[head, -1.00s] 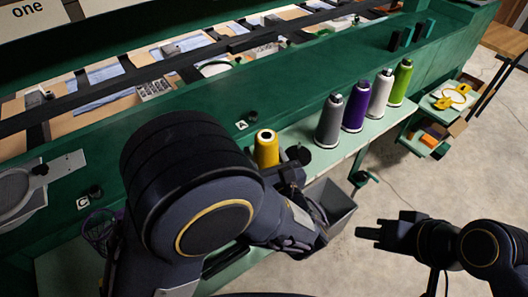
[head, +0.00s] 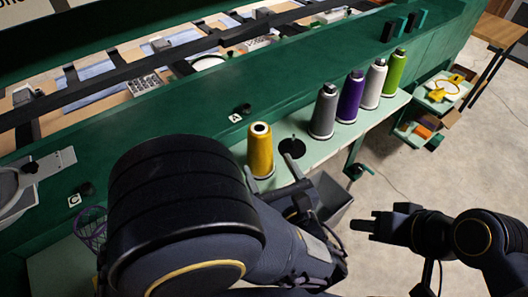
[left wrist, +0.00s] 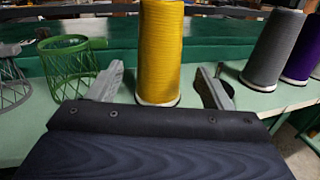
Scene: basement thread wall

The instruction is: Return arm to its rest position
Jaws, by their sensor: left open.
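My left arm reaches in from the lower left of the head view. Its gripper (head: 273,186) is open and empty. A yellow thread cone (head: 260,152) stands upright on the pale green shelf (head: 318,150). In the left wrist view the yellow cone (left wrist: 160,50) shows between the two spread fingers (left wrist: 160,92), ahead of the wrist; I cannot tell whether its base is partly between them. My right gripper (head: 366,221) hangs over the floor at the right, holding nothing visible. I cannot tell how far its fingers are apart.
Grey (head: 324,112), purple (head: 350,98), white (head: 374,85) and green (head: 395,73) cones stand along the shelf to the right. A grey bin (head: 334,200) sits below the shelf edge. A green wire holder (left wrist: 72,65) is left of my left fingers.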

